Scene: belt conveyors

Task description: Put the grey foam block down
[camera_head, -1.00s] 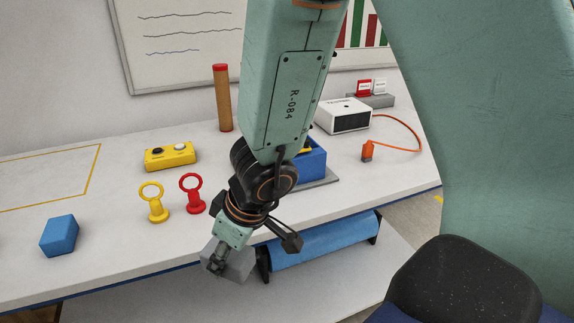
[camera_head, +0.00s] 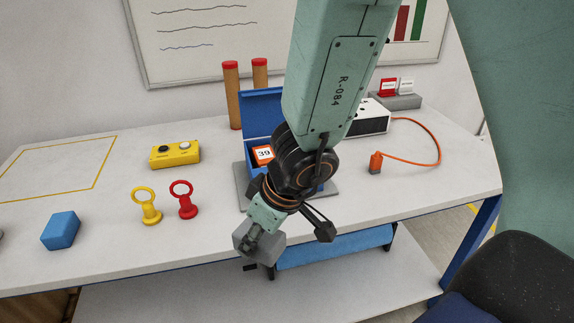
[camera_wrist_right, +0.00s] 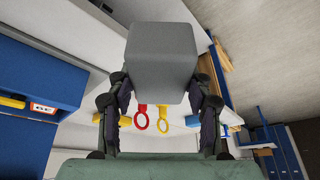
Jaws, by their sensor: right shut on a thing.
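The grey foam block (camera_head: 259,249) is held in my right gripper (camera_head: 254,232) in front of the table's front edge in the head view. In the right wrist view the grey foam block (camera_wrist_right: 162,60) sits between both fingers of my right gripper (camera_wrist_right: 160,88), which are closed on its sides. The block looks tilted in the head view and is clear of the tabletop as far as I can see. My left gripper is not in view.
The white table (camera_head: 110,250) carries a blue block (camera_head: 61,231), yellow (camera_head: 147,207) and red (camera_head: 184,200) ring-handled pieces, a yellow button box (camera_head: 174,155) and an open blue box (camera_head: 258,108). A blue roll (camera_head: 335,247) hangs below the edge.

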